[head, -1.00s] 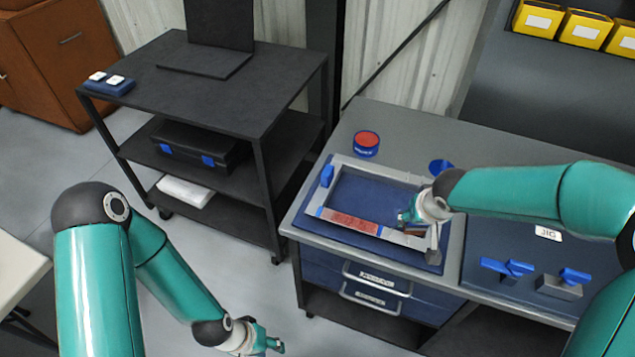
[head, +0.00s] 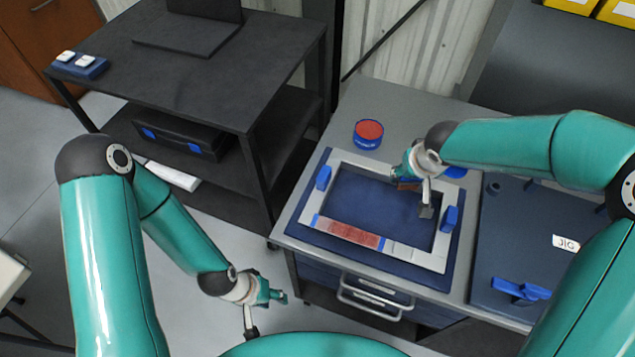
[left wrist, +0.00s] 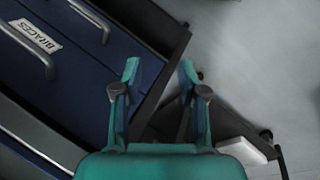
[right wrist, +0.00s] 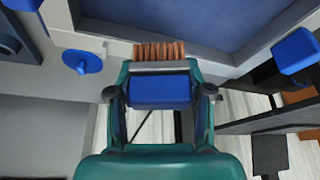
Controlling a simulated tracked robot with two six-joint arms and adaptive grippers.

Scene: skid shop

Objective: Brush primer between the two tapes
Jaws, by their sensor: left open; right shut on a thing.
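A light grey rectangular frame (head: 340,165) lies on a blue mat on the bench. Its near side carries two blue tapes, the left one (head: 316,220) and the right one (head: 383,243). Patchy red primer (head: 350,233) covers the strip between them. My right gripper (head: 404,172) is shut on a brush, above the far part of the frame and away from the strip. In the right wrist view the brush has a blue handle (right wrist: 160,92) and copper bristles (right wrist: 160,52). My left gripper (head: 272,295) is open and empty, left of the bench; its spread fingers show in the left wrist view (left wrist: 158,80).
A round tin (head: 368,133) with red contents stands behind the frame. Blue clamps sit on the frame's left (head: 323,178) and right (head: 449,219) sides. A dark board (head: 530,235) with blue-handled parts lies at right. A dark cart (head: 230,85) stands left of the bench.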

